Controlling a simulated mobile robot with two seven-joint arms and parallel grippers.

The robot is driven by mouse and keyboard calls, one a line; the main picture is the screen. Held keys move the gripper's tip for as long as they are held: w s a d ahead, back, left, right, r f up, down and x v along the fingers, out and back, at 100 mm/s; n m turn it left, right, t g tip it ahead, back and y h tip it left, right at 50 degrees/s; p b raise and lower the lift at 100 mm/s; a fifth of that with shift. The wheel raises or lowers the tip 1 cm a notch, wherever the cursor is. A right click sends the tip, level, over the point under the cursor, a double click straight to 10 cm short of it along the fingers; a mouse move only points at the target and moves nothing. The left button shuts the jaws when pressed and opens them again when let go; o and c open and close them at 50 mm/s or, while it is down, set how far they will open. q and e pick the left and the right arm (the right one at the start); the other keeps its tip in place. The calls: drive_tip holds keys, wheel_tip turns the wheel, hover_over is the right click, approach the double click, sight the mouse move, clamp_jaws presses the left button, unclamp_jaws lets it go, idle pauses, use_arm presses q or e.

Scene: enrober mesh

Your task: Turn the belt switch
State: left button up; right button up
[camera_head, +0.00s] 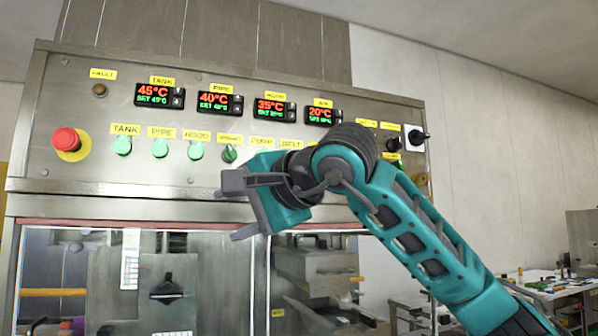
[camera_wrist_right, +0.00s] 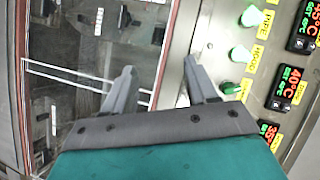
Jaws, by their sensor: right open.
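The yellow BELT label (camera_head: 291,143) shows on the steel control panel in the head view. The belt switch below it is hidden behind my right arm and gripper. My right gripper (camera_head: 235,208) is open, with nothing between its fingers. It is in front of the panel's lower edge, pointing left, below the row of green switches. In the right wrist view its two fingers (camera_wrist_right: 161,86) are spread apart, with the right fingertip near the green switches at the panel edge. The belt switch cannot be made out there. My left gripper is not in view.
Green switches labelled TANK (camera_head: 122,145), PIPE (camera_head: 160,148) and HOOD (camera_head: 196,151) stand left of the gripper. A red emergency button (camera_head: 66,140) is at far left. A black rotary switch (camera_head: 416,136) is at the right. Glazed doors (camera_head: 110,270) lie below the panel.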

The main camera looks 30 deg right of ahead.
drive_tip(key=s+d+r+m+t+h, duration=0.1)
drive_tip(key=s+d+r+h, duration=0.25)
drive_tip(key=d+r, duration=0.25)
drive_tip(key=s+d+r+m+t+h, duration=0.2)
drive_tip(key=s+d+r+h, duration=0.15)
drive_tip(key=d+r, duration=0.2)
use_arm(q)
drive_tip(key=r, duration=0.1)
drive_tip(key=p, duration=0.1)
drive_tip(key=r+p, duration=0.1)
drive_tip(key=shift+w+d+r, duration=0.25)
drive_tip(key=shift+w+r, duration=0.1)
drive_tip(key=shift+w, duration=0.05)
use_arm(e)
drive_tip(key=x, duration=1.3)
drive_tip(key=shift+w+d+f+h, duration=0.2)
drive_tip(key=shift+w+f+h, duration=0.05)
drive_tip(key=shift+w+h, duration=0.15)
drive_tip(key=shift+s, duration=0.1)
drive_tip(key=c, duration=1.1)
drive_tip(key=shift+o, duration=0.2)
